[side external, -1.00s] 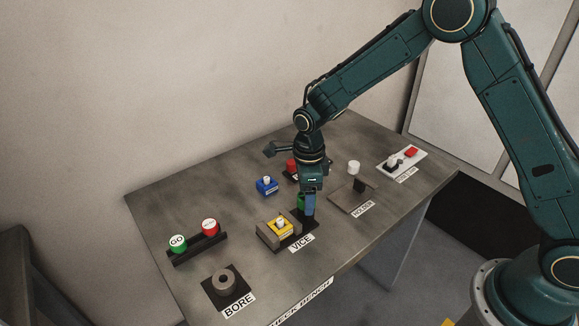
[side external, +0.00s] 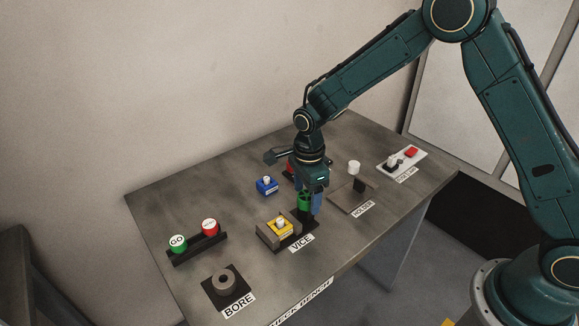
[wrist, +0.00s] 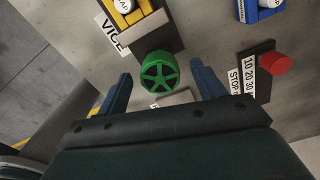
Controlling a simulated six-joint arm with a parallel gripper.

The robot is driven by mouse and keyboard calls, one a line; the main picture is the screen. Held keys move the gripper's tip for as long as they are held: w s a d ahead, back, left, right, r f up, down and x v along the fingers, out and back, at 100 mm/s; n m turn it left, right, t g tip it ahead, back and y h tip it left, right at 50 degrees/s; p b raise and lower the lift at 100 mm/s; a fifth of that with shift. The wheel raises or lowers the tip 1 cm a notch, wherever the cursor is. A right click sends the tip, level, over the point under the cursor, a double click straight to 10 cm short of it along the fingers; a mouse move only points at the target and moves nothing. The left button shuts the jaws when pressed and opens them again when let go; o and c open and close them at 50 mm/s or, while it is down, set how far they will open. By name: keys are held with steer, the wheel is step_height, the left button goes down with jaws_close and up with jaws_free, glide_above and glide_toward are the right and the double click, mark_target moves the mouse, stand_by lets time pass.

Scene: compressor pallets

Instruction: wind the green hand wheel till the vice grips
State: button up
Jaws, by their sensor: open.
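The green hand wheel (side external: 304,203) is at the right end of the vice (side external: 268,239); in the wrist view the spoked wheel (wrist: 158,73) faces the camera. A yellow block (side external: 281,229) with a white knob sits between the grey vice jaws; whether it is gripped I cannot tell. My gripper (side external: 308,203) points down at the wheel. In the wrist view my gripper (wrist: 164,88) is open, its two blue fingers apart on either side of the wheel's near edge. Contact with the wheel does not show.
A blue block (side external: 267,185) stands behind the vice. The holder plate (side external: 347,199) with its black upright is to the right. A red knob (wrist: 276,63) by a number scale is close to my right finger.

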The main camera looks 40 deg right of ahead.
mark_target(307, 195)
stand_by(0.4)
steer(key=shift+n, duration=1.8)
steer(key=c, duration=1)
steer(key=o, duration=1)
steer(key=shift+r, duration=0.1)
step_height(307, 195, up, 14)
steer(key=shift+f, duration=0.2)
